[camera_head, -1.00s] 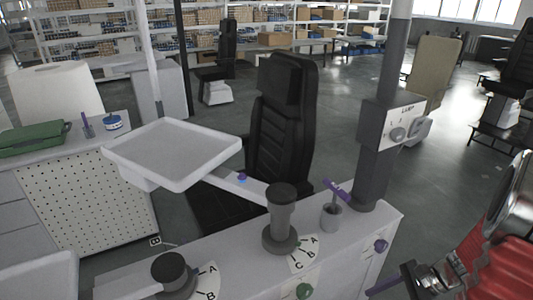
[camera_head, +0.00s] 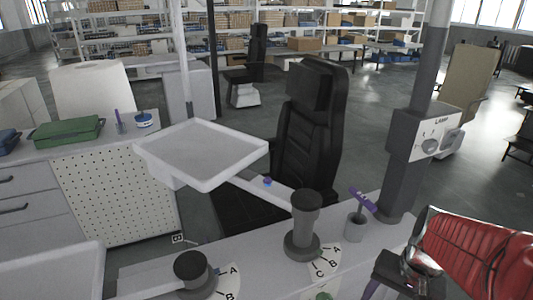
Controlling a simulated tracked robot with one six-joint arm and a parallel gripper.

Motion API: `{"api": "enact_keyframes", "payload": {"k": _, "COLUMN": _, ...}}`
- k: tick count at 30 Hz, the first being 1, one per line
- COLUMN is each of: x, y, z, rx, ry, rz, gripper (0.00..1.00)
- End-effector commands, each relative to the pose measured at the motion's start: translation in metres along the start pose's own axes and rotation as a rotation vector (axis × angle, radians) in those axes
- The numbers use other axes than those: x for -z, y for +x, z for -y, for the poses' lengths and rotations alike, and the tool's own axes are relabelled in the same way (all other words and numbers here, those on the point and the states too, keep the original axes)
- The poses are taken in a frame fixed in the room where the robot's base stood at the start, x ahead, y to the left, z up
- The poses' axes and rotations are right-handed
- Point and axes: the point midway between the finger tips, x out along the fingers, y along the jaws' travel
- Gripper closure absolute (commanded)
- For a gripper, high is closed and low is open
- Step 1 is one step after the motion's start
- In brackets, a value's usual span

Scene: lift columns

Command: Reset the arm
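My red arm (camera_head: 475,255) shows at the lower right, beside the white console's right end. My gripper (camera_head: 395,284) is at the lower right edge of the picture, dark and partly cut off by the bottom edge. Its fingers point down and left, near the front of the console. Whether they are apart or closed does not show clearly. Nothing is plainly seen in its grip.
The white console (camera_head: 262,272) carries two dark knobs (camera_head: 303,225), a grey cup with a purple item (camera_head: 356,226) and a lamp column (camera_head: 400,180). A white tray (camera_head: 205,152) stands behind, by a black chair (camera_head: 312,130). A counter with a green case (camera_head: 66,131) is left.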

Motion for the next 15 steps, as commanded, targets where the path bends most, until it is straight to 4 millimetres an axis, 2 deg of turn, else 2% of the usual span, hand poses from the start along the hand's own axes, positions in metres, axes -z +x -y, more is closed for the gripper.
{"api": "enact_keyframes", "payload": {"k": 15, "x": -0.04, "y": -0.06, "z": 0.051, "rx": -0.053, "ry": -0.385, "rz": -0.257, "gripper": 0.4}}
